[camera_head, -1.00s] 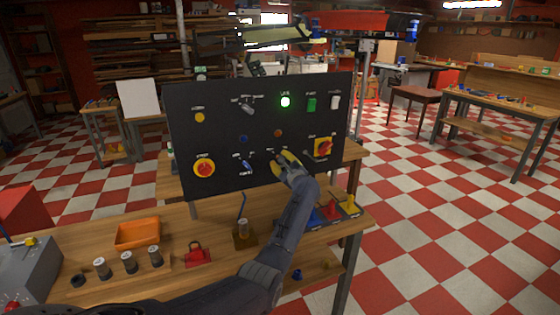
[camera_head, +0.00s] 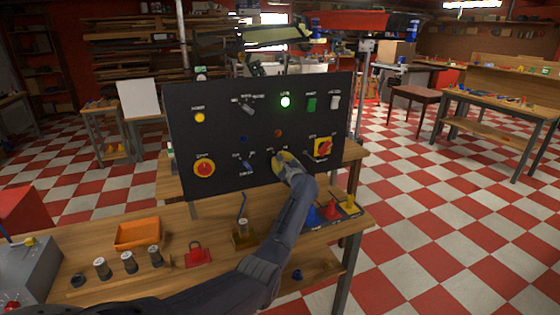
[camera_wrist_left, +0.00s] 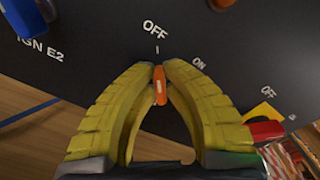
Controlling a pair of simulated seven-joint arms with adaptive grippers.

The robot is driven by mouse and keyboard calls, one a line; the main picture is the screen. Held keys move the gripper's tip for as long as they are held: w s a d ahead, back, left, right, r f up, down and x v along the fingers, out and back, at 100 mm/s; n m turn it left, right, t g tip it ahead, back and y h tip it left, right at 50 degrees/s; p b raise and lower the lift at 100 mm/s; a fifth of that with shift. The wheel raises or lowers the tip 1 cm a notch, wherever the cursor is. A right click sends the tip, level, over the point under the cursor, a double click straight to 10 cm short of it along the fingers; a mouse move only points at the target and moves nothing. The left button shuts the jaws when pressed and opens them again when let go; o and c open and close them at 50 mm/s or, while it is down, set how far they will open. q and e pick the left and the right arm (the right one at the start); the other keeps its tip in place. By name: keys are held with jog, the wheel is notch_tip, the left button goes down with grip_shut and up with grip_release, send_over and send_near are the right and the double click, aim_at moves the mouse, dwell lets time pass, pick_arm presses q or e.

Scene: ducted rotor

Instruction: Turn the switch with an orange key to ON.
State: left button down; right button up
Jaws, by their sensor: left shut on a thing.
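The black control panel (camera_head: 222,112) stands upright on the wooden bench. My left gripper (camera_head: 281,158) is at its lower middle part. In the left wrist view, the yellow fingers of my left gripper (camera_wrist_left: 160,78) are shut on the orange key (camera_wrist_left: 160,86). The key lies roughly in line with the OFF label (camera_wrist_left: 155,29) and its tick mark. The ON label (camera_wrist_left: 199,64) is to the right of the fingertips. In the head view my gripper hides the key. My right gripper is not in view.
A red-and-yellow rotary switch (camera_head: 323,147) is right of my gripper. A blue key switch (camera_head: 248,164) is to its left. A red-and-yellow button (camera_head: 204,168) sits farther left. An orange tray (camera_head: 138,234) lies on the bench.

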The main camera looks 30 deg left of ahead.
pick_arm(q)
jog(key=shift+m, duration=0.4)
jog(key=m, duration=0.7)
jog(key=shift+w+m, duration=0.15)
jog(key=shift+m, duration=0.15)
jog(key=m, duration=0.3)
jog(key=shift+d+m, duration=0.1)
jog(key=shift+m, duration=0.2)
jog(key=shift+w+m, duration=0.1)
jog(key=shift+m, duration=1.9)
jog(key=c, duration=1.5)
grip_release()
